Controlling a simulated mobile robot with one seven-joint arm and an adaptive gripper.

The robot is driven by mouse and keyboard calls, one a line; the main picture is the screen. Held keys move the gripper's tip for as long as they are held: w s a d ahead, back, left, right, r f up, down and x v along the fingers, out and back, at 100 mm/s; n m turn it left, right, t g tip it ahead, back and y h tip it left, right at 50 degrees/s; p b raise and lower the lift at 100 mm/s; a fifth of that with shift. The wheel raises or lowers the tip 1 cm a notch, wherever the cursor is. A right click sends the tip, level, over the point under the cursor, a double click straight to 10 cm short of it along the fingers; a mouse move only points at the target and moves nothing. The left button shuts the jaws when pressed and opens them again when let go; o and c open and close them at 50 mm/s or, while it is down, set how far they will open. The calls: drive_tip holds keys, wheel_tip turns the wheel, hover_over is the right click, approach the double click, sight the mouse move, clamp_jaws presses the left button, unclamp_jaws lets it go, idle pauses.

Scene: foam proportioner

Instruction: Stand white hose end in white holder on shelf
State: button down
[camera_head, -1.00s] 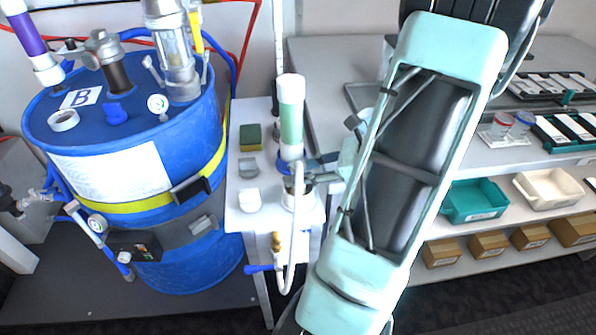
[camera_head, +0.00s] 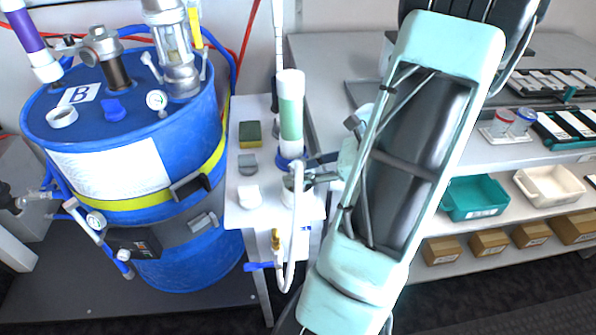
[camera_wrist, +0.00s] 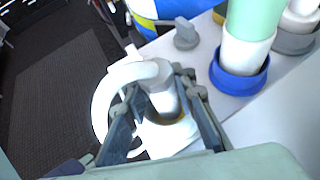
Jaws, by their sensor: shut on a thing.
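The white hose (camera_head: 292,245) rises in front of the white shelf (camera_head: 252,222) and bends over at its top. My gripper (camera_head: 304,181) is shut on the hose's end piece. In the wrist view my two fingers (camera_wrist: 166,106) stand on either side of the white hose end (camera_wrist: 161,88), which points down. A round white holder (camera_wrist: 178,137) with a brownish inside lies directly below it. The holder also shows partly in the head view (camera_head: 306,207). The end appears to be over or inside the holder's opening; the fingers hide whether it touches the bottom.
A green-and-white tube (camera_head: 291,112) stands in a blue base (camera_wrist: 238,74) close behind my gripper. A grey valve piece (camera_wrist: 186,34), a sponge (camera_head: 250,134) and a white cap (camera_head: 249,195) are nearby on the shelf. A blue drum (camera_head: 130,235) stands left.

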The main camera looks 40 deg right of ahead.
drive_tip(key=c, duration=1.9)
unclamp_jaws()
drive_tip(key=shift+p+v, duration=0.6)
drive_tip(key=shift+v, duration=0.2)
drive_tip(key=shift+p+v, duration=2.35)
drive_tip(key=shift+v, duration=2.35)
drive_tip(key=shift+a, duration=0.1)
